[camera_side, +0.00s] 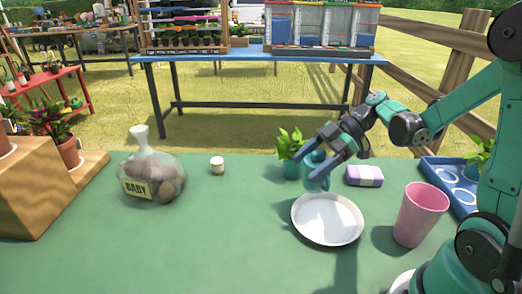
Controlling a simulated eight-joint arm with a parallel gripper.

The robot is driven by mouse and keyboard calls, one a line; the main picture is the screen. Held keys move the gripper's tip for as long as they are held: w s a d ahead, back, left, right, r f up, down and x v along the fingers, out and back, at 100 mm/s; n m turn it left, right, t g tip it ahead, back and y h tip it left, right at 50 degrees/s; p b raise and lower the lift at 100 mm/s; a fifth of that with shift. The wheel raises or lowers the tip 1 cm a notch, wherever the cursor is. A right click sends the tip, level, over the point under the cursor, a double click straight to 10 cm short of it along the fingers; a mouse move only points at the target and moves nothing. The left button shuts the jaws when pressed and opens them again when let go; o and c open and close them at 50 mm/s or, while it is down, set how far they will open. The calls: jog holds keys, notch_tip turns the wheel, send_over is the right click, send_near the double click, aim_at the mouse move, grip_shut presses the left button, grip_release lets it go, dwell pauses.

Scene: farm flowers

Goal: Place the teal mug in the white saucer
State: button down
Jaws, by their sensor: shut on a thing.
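The white saucer (327,219) lies on the green table, right of centre. The teal mug (318,180) is just behind the saucer's far rim and partly hidden by my gripper's fingers. My gripper (312,168) reaches in from the right and is shut on the mug. The mug looks upright. I cannot tell whether its base is touching the table or raised a little.
A potted plant (291,152) stands close behind the mug. A purple and white block (364,176), a pink cup (420,214) and a blue tray (448,176) are to the right. A bag of potatoes (152,178) and a small white jar (217,166) are left. The front left table is clear.

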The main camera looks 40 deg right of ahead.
aim_at(308, 185)
jog(key=shift+f, duration=2.65)
jog(key=shift+f, duration=0.2)
grip_release()
